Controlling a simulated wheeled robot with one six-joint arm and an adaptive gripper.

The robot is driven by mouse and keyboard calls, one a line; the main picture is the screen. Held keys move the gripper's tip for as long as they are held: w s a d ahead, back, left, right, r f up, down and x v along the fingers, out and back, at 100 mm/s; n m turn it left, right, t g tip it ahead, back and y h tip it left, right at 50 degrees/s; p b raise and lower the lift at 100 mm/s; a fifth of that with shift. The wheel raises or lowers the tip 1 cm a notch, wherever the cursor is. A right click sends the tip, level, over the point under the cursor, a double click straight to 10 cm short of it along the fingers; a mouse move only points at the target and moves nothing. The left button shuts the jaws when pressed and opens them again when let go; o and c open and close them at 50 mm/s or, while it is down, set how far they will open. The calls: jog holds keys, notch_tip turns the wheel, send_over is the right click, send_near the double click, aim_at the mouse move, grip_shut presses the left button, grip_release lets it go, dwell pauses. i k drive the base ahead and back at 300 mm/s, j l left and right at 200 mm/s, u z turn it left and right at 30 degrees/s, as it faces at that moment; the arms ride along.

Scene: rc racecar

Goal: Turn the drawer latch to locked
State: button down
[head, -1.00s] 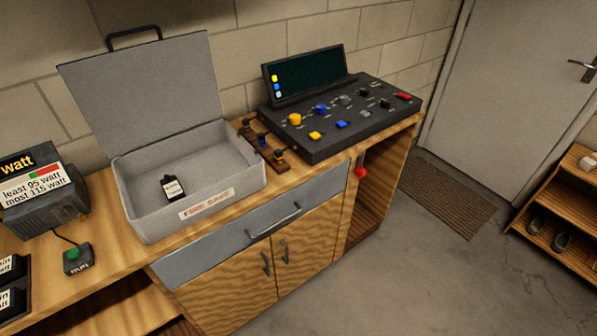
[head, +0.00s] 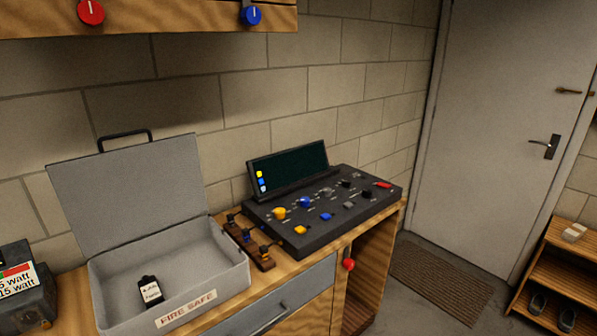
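The grey drawer (head: 300,287) sits under the wooden worktop, below the open fire safe box and the control panel. It looks shut, and its bar handle (head: 268,318) shows near the bottom edge of the head view. A red knob (head: 349,265) is on the cabinet front just right of the drawer; I cannot tell for sure whether it is the drawer latch or how it is turned. My gripper is not in the head view.
The open grey fire safe box (head: 172,290) holds a small black labelled pack (head: 151,292). A dark control panel (head: 325,212) stands beside it. Red (head: 91,12) and blue (head: 251,15) knobs are on a wooden shelf above.

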aim_at(348, 264)
jog(key=i+l, duration=0.15)
jog(key=i, duration=0.4)
jog(key=i+l, duration=0.1)
jog(key=i, duration=0.45)
